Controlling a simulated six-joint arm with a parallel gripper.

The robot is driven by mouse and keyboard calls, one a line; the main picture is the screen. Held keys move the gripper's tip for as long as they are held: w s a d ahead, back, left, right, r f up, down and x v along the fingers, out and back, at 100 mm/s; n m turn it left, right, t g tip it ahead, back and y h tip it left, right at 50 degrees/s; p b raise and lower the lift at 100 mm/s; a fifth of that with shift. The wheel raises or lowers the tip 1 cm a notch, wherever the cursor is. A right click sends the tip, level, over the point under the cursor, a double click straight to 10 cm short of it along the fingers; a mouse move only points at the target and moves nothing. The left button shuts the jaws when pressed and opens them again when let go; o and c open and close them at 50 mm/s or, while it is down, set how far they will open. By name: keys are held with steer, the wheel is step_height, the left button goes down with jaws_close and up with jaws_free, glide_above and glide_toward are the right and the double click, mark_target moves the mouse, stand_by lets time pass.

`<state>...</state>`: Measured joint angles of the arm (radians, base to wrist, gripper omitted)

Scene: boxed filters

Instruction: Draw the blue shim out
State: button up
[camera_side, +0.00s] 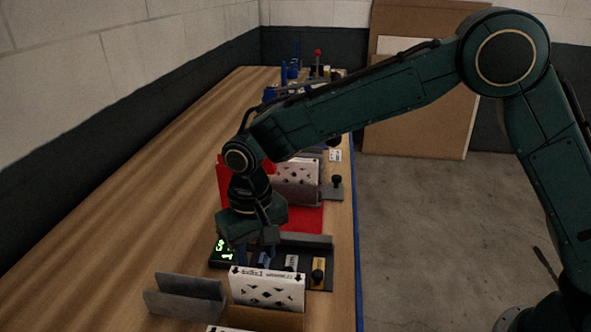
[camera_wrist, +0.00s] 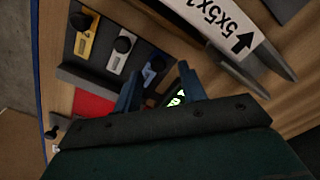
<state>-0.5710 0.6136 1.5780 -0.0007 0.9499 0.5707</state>
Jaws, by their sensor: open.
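The blue shim (camera_wrist: 154,70) has a black knob and sits in a dark holder (camera_wrist: 97,72), at the end of a row with a white shim (camera_wrist: 119,60) and a yellow shim (camera_wrist: 84,40). In the side view the blue shim (camera_side: 265,259) is partly hidden by my gripper (camera_side: 262,240). My gripper (camera_wrist: 157,77) is open, with its two fingertips either side of the blue shim's lower end in the wrist picture. I cannot tell whether they touch it. Nothing is held.
A boxed filter (camera_side: 268,289) marked 5x5x1 stands close in front of the holder. A grey bracket (camera_side: 186,299) is left of it. A small green-lit display (camera_side: 224,250) is beside the shims.

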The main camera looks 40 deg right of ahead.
step_height(320, 180, up, 11)
stand_by(0.4)
stand_by(0.4)
steer(key=s+d+r+t, duration=0.1)
steer(key=s+d+r, duration=0.3)
steer(key=d, duration=0.4)
steer(key=s+d+r+t, duration=0.1)
steer(key=s+d+r, duration=0.4)
steer(key=d, duration=0.3)
steer(key=s+d+f+t, duration=0.1)
steer(key=s+d+f, duration=0.1)
steer(key=s+d, duration=0.3)
steer(key=s+d+f+t, duration=0.2)
steer(key=s+d, duration=0.4)
steer(key=s, duration=0.4)
steer(key=shift+s+d+t, duration=0.2)
steer(key=shift+s+t, duration=0.1)
steer(key=shift+s, duration=0.1)
